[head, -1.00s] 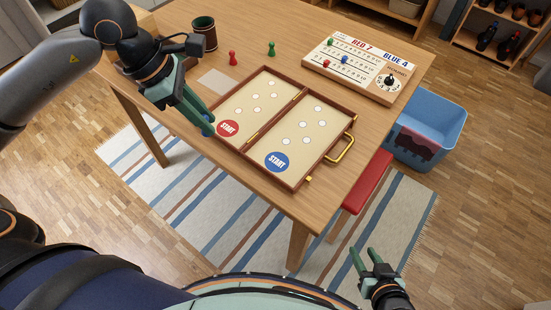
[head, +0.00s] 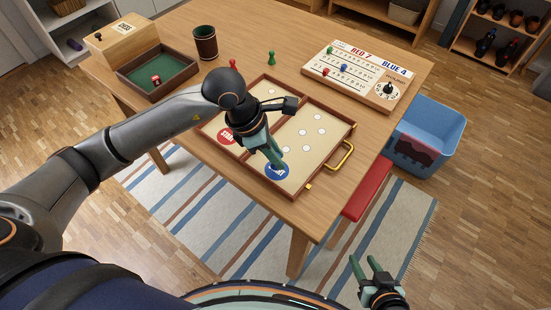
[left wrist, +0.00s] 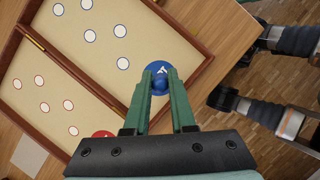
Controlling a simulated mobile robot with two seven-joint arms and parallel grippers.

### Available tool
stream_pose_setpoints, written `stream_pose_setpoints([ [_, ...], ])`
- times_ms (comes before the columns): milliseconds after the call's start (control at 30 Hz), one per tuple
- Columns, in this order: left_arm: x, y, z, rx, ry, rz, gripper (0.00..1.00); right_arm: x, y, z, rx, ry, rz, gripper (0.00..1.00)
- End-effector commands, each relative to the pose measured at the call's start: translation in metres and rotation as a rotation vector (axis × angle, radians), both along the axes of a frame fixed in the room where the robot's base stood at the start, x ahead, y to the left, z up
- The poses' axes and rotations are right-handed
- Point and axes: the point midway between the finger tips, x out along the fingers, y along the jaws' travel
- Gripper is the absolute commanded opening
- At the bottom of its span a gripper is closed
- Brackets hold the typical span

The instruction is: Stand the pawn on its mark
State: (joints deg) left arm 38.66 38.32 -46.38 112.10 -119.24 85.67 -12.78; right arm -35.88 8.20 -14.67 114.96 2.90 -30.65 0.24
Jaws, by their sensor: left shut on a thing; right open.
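My left gripper (head: 274,158) is shut on a small blue pawn, seen from above between the fingertips in the left wrist view (left wrist: 159,84). The gripper is over the blue START circle (head: 272,172) in the right half of the open folding game board (head: 236,153). The fingers cover part of that circle; it also shows in the left wrist view (left wrist: 155,66). I cannot tell whether the pawn's base touches the circle. The red START circle (head: 226,136) is partly behind my left arm. My right gripper (head: 367,262) is open and empty, off the table's front edge.
A red pawn and a green pawn (head: 271,58) stand behind the board, near a dark cup (head: 205,43). A score board (head: 350,70) lies at the back right, a green-lined tray (head: 146,83) at the left. A blue bin (head: 446,128) and red bench (head: 368,187) are right of the table.

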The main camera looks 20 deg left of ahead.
Motion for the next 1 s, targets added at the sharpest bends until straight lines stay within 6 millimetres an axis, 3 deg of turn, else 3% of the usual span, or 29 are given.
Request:
stream_pose_setpoints([
  [133, -0.001, 0.001, -0.021, 0.002, 0.004, 0.002, 0.0, 0.0, 0.0, -0.001, 0.0, 0.001, 0.0, 0.42],
  [467, 0.0, 0.002, -0.025, 0.002, 0.001, 0.001, 0.0, 0.0, 0.0, -0.003, 0.001, -0.002, 0.0, 0.42],
  [500, 0.0, 0.002, -0.024, 0.002, 0.001, 0.001, 0.27, 0.0, 0.0, -0.002, 0.001, -0.003, 0.0, 0.42],
  [733, 0.0, 0.002, -0.023, 0.002, 0.001, 0.001, 0.52, 0.0, 0.0, -0.001, 0.001, -0.004, 0.0, 0.42],
  [1000, 0.0, 0.002, -0.022, 0.002, 0.001, 0.001, 0.53, 0.001, 0.0, 0.001, 0.002, -0.004, -0.001, 0.42],
])
